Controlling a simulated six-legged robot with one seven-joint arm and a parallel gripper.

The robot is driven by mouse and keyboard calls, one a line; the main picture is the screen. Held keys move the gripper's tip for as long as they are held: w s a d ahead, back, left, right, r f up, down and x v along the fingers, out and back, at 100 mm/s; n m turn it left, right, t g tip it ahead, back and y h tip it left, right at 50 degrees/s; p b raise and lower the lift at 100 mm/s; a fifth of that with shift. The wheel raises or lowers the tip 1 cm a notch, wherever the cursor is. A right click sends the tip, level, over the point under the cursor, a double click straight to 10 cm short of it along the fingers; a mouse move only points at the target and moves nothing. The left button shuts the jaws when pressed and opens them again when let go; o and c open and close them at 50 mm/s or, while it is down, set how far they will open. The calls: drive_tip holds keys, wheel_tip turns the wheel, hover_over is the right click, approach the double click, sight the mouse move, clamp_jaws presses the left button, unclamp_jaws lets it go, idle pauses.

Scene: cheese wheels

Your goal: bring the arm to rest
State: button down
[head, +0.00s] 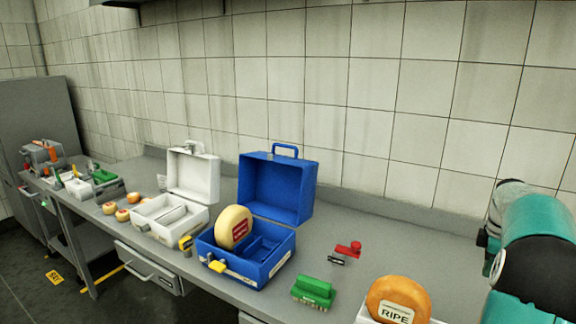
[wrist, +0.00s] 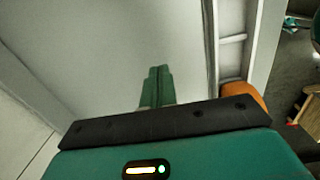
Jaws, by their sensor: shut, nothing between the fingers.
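My gripper (wrist: 159,72) shows in the wrist view as two green fingers side by side, shut with nothing between them. Beyond the fingers is a bare grey surface, and they touch no object that I can see. In the head view, part of my teal arm fills the right edge, and the fingers are out of that view.
An orange cheese wheel marked RIPE (head: 398,298) stands near my arm. A green brush (head: 313,291) and a red-handled tool (head: 348,249) lie left of it. An open blue case (head: 278,188) holds a pale cheese wheel (head: 234,227). An open white case (head: 193,175) stands further left.

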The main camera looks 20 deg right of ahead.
drive_tip(key=w+a+r+m+t, duration=0.1)
drive_tip(key=w+a+r, duration=0.15)
drive_tip(key=a, duration=0.75)
drive_tip(key=w+a+r+m+h, duration=0.1)
drive_tip(key=a+r, duration=0.3)
drive_tip(key=a, duration=0.5)
drive_tip(key=w+a+r+m+t, duration=0.1)
drive_tip(key=w+a+r, duration=0.15)
drive_tip(key=a, duration=0.75)
drive_tip(key=s+a+f+m+t, duration=0.1)
drive_tip(key=s+a, duration=0.3)
drive_tip(key=a, duration=0.4)
drive_tip(key=s+a+f+m+t+y, duration=0.1)
drive_tip(key=s+a+m, duration=0.1)
drive_tip(key=s+a, duration=0.3)
drive_tip(key=s+a+f+m+t, duration=0.1)
drive_tip(key=s+a, duration=0.4)
drive_tip(key=a, duration=0.5)
drive_tip(key=shift+s+a+f+m+y, duration=0.15)
drive_tip(key=shift+a+f+m+y, duration=0.15)
drive_tip(key=shift+f, duration=0.15)
